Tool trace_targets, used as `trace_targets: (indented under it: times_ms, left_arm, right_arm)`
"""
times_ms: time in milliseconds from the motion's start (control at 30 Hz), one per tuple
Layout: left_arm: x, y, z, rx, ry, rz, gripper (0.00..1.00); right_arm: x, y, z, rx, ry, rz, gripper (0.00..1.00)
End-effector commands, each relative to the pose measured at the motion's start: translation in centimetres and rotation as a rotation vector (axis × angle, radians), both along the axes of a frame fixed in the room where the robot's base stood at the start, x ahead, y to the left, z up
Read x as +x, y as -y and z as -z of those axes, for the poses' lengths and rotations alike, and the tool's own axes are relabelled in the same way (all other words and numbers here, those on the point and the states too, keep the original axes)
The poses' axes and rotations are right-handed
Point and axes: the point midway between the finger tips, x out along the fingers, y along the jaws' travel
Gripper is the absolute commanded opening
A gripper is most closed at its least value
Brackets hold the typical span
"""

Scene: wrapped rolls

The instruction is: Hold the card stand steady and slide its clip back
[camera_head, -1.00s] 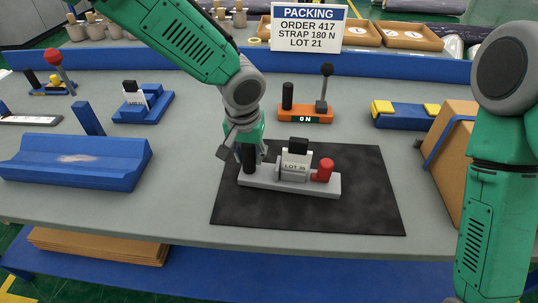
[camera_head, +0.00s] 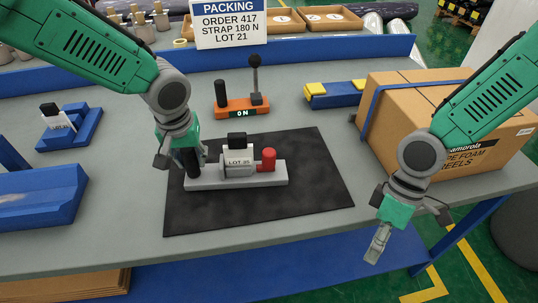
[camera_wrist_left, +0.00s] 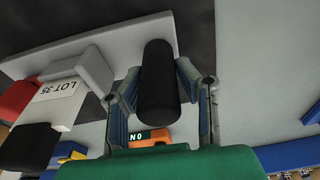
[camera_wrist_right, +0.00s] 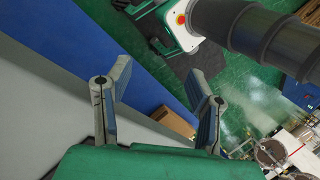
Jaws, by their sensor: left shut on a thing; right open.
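The card stand (camera_head: 203,182) is a pale grey base on a black mat (camera_head: 320,190), upright. It bears a black post at its left end, a LOT 35 card (camera_head: 238,160) with a black block (camera_head: 237,139) above it, and a red knob (camera_head: 268,158) at the right. My left gripper (camera_head: 187,163) is shut on the black post; the left wrist view shows the post (camera_wrist_left: 158,80) between both fingers. Which part is the clip I cannot tell for sure. My right gripper (camera_head: 408,232) is open and empty at the table's front right edge, apart from the stand.
A cardboard box (camera_head: 405,115) with a blue strap stands at the right, near my right arm. An orange ON switch unit (camera_head: 240,106) and a blue block with yellow ends (camera_head: 335,94) sit behind the mat. Blue holders (camera_head: 50,195) are at the left. The mat right of the stand is clear.

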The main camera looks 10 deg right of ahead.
Motion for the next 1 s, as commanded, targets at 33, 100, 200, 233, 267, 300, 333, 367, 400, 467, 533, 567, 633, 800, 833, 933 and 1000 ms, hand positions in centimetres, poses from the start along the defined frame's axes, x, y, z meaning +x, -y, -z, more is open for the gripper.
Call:
trace_targets:
  times_ms: [33, 100, 200, 233, 267, 300, 333, 367, 400, 467, 533, 567, 633, 800, 833, 933, 1000]
  left_arm:
    - [0.0, 0.0, -0.1, -0.001, 0.001, -0.001, 0.00]
    - [0.0, 0.0, -0.1, -0.001, 0.001, -0.001, 0.00]
    - [0.0, 0.0, -0.1, -0.001, 0.001, -0.001, 0.00]
    - [0.0, 0.0, -0.1, -0.001, 0.001, 0.000, 0.00]
    - [0.0, 0.0, -0.1, -0.001, 0.001, -0.001, 0.00]
    - [0.0, 0.0, -0.1, -0.001, 0.001, 0.000, 0.00]
    - [0.0, 0.0, -0.1, -0.001, 0.001, 0.000, 0.00]
    - [0.1, -0.1, 0.0, -0.001, 0.001, 0.000, 0.00]
    - [0.1, -0.1, 0.0, -0.001, 0.001, -0.001, 0.00]
    - [0.1, -0.1, 0.0, -0.002, 0.001, -0.001, 0.00]
    - [0.1, -0.1, 0.0, -0.002, 0.001, -0.001, 0.00]
    - [0.1, -0.1, 0.0, -0.001, 0.001, -0.001, 0.00]
    - [0.0, -0.1, -0.1, -0.001, 0.001, -0.001, 0.00]
    - [0.0, -0.1, -0.1, 0.000, 0.001, 0.000, 0.00]
    - [0.0, -0.1, -0.1, 0.000, 0.001, 0.000, 0.00]
    - [0.0, 0.0, -0.1, 0.000, 0.001, 0.000, 0.00]
    - [0.0, 0.0, -0.1, 0.000, 0.001, 0.000, 0.00]
  right_arm:
    - [0.6, 0.5, -0.6, -0.004, 0.011, -0.022, 0.48]
    - [1.1, 1.2, -1.2, -0.015, 0.022, -0.056, 0.48]
    - [2.5, 2.2, -2.2, -0.042, 0.044, -0.101, 0.48]
    - [3.0, 2.5, -2.6, -0.053, 0.051, -0.113, 0.48]
    - [4.0, 2.6, -3.1, -0.071, 0.062, -0.123, 0.48]
    - [5.1, 2.6, -3.5, -0.091, 0.072, -0.129, 0.48]
    - [5.8, 2.5, -3.8, -0.102, 0.077, -0.129, 0.48]
    - [6.3, 2.3, -4.0, -0.111, 0.081, -0.130, 0.48]
    - [7.1, 2.1, -4.4, -0.121, 0.088, -0.128, 0.48]
    - [8.3, 1.7, -5.0, -0.138, 0.100, -0.126, 0.48]
    - [9.8, 1.0, -5.7, -0.156, 0.117, -0.125, 0.48]
    - [10.5, 0.7, -6.1, -0.164, 0.124, -0.126, 0.48]
    - [12.1, -0.2, -7.1, -0.183, 0.143, -0.126, 0.48]
    - [16.8, -4.3, -10.5, -0.223, 0.206, -0.126, 0.48]
    - [17.7, -5.4, -11.3, -0.229, 0.220, -0.128, 0.48]
    - [20.0, -9.4, -13.8, -0.237, 0.260, -0.136, 0.48]
    - [21.0, -12.0, -15.2, -0.237, 0.281, -0.141, 0.48]
